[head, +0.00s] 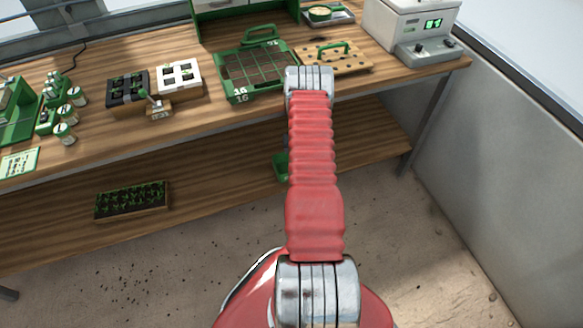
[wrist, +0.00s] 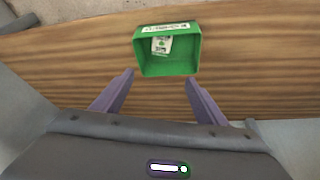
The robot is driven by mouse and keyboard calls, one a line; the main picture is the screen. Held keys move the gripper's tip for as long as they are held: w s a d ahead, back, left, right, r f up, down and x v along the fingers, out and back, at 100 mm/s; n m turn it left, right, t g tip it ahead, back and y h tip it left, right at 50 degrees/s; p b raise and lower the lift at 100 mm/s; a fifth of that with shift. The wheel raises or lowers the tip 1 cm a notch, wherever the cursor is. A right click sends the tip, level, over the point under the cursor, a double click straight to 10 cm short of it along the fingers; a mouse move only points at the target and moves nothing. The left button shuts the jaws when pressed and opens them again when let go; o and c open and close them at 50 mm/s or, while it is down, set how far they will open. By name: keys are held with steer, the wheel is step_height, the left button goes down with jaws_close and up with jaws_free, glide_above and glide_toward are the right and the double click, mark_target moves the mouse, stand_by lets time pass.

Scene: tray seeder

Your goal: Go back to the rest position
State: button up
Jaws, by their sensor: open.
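In the wrist view my gripper (wrist: 158,84) is open, its two purple-grey fingers apart with nothing between them. Beyond the fingertips a green bin (wrist: 168,63) with a white label sits on the wooden lower shelf (wrist: 80,60). In the head view my red arm reaches forward toward the bench edge, and my gripper is hidden behind it. Only a piece of the green bin (head: 281,167) shows there, left of my arm.
The bench top (head: 205,110) holds a green gridded tray (head: 240,92), a pegged wooden board (head: 352,62), black and white seedling trays, jars and a white device (head: 412,25) with a green display. A seedling tray (head: 131,202) sits on the lower shelf. A grey wall stands at right.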

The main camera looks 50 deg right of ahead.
stand_by(0.5)
steer(key=s+a+g+y, duration=0.1)
steer(key=s+a+y, duration=0.3)
steer(key=a, duration=0.5)
steer(key=a+r+n+g, duration=0.1)
steer(key=a+r, duration=0.9)
steer(key=r, duration=0.5)
steer(key=a+r+n+g, duration=0.1)
steer(key=a+r, duration=1)
steer(key=r, duration=0.4)
steer(key=s+a+r+n+t, duration=0.2)
steer(key=s+a+r, duration=0.2)
steer(key=a+r, duration=0.4)
steer(key=s+a+r+n+t, duration=0.1)
steer(key=s+a+r+n, duration=0.1)
steer(key=s+a+r, duration=0.3)
steer(key=s+a+r+n+t, duration=0.2)
steer(key=s+a+r+n, duration=0.1)
steer(key=a+r, duration=0.8)
step_height(320, 180, up, 2)
steer(key=shift+s+t+h, duration=0.3)
steer(key=shift+s+h, duration=0.1)
steer(key=shift+s, duration=0.35)
